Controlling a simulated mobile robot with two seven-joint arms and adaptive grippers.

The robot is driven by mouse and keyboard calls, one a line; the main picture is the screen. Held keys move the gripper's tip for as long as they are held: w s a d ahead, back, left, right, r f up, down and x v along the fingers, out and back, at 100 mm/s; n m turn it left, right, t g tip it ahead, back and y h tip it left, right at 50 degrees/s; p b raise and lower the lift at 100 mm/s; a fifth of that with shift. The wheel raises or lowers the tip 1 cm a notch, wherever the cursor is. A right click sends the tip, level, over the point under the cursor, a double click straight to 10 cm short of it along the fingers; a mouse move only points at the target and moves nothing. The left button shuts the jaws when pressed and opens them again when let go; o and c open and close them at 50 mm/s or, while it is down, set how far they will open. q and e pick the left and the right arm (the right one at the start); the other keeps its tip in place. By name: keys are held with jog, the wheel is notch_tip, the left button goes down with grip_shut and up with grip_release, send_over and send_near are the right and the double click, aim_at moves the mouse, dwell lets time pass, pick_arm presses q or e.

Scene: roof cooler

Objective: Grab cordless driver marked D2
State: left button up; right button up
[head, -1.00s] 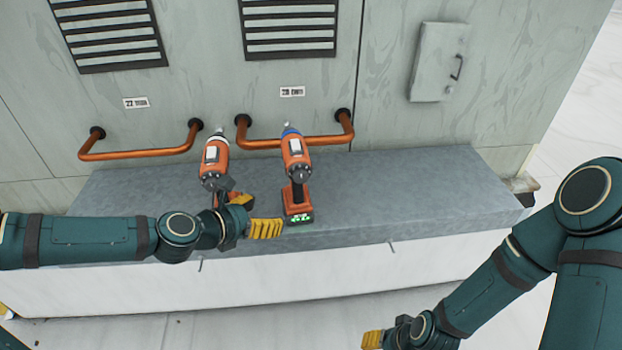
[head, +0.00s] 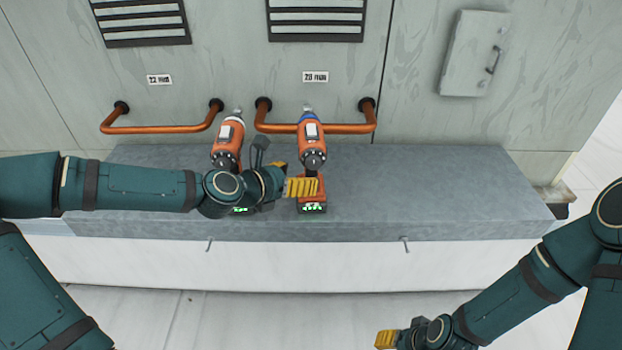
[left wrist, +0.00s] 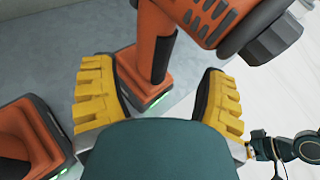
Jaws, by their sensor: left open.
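Two orange cordless drivers stand upright on a grey ledge (head: 430,190). The right driver (head: 311,140) has a blue collar and a battery base with green lights. The left driver (head: 228,145) is partly hidden by my left arm. No D2 mark is legible on either. My left gripper (head: 301,187) is open at the right driver's handle. In the left wrist view, that handle (left wrist: 157,45) stands between and beyond the spread yellow fingers (left wrist: 160,95), with no visible grip. The left driver (left wrist: 30,140) lies outside the left finger. My right gripper (head: 387,339) is low in front; its opening is unclear.
Orange rails (head: 160,129) and (head: 275,127) run along the wall behind the drivers. Vents, labels and a small grey wall box (head: 473,52) are above. The ledge is clear to the right of the drivers.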

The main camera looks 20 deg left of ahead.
aim_at(306, 173)
pick_arm(q)
jog(key=shift+a+b+x, duration=0.15)
jog(key=shift+b+x, duration=0.35)
jog(key=shift+x, duration=0.6)
jog(key=shift+a+b+x, duration=0.2)
jog(key=shift+b+x, duration=0.25)
jog(key=shift+x, duration=1.45)
jog(key=shift+w+a, duration=0.1)
grip_shut()
jog(key=shift+r, duration=0.2)
